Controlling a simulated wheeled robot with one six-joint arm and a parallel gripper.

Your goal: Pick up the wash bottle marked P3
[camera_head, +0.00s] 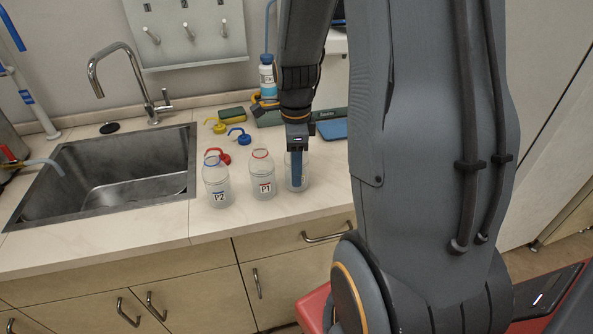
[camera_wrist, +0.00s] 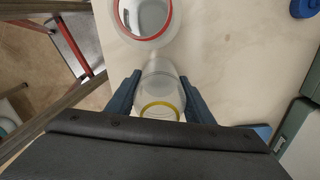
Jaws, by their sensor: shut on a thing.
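A clear, open-topped bottle (camera_head: 305,177) stands at the right end of a row of three on the counter, right of the bottles marked P1 (camera_head: 262,183) and P2 (camera_head: 217,187). Its label is hidden, so I cannot read its mark. In the wrist view this bottle (camera_wrist: 160,77) has a yellow neck ring. My gripper (camera_head: 297,168) comes down over it, one finger on each side of its body, and is shut on it. The fingers also show in the wrist view (camera_wrist: 159,92). The bottle looks upright and at counter level.
Red (camera_head: 222,157), blue (camera_head: 240,138) and yellow (camera_head: 216,127) spout caps lie behind the bottles. A steel sink (camera_head: 120,172) is at the left. A blue-capped bottle (camera_head: 267,78) stands at the back. The counter's front edge is close to the bottles.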

